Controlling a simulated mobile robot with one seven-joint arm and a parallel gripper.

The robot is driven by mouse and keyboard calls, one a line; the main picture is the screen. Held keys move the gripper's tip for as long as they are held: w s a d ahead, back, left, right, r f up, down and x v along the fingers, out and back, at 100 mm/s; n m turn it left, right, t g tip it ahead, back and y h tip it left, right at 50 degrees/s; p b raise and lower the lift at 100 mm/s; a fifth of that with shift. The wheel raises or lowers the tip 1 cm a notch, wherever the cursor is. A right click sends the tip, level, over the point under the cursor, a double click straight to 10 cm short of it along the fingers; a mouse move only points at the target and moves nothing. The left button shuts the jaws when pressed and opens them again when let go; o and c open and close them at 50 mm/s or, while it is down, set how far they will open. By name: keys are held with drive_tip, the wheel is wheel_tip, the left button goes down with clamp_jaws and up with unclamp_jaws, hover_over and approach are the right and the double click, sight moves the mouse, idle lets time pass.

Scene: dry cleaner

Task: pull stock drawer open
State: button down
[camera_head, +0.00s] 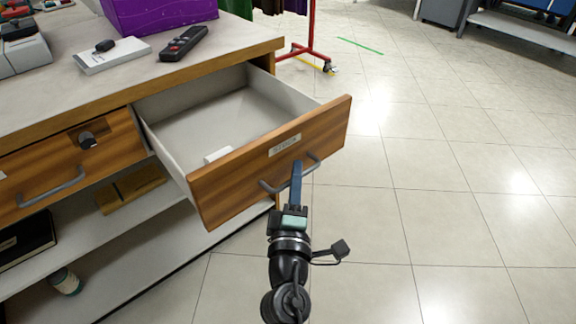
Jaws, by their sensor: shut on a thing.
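The stock drawer (235,174) has a wooden front with a small label (284,145), and it stands pulled well out of the counter (262,50). Its pale inside shows, with a small white item (217,155) lying near the front. My gripper (296,178) is shut on the drawer's grey bar handle (312,163), with its blue fingers across the middle of the bar. The exact contact at the fingertips is small and partly hidden by the fingers.
A second drawer (110,150) to the left is shut and has a lock. The countertop bears a purple box (160,14), a dark remote (184,43) and a white box (112,55). Open shelves lie below. The tiled floor (440,190) at right is clear; a red rack (312,45) stands behind.

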drive_tip(key=shift+s+d, duration=0.4)
drive_tip(key=shift+s, duration=0.25)
drive_tip(key=c, duration=0.9)
unclamp_jaws()
drive_tip(key=shift+b+v, duration=1.65)
drive_tip(key=shift+v, duration=4.85)
drive_tip(key=shift+r, duration=0.1)
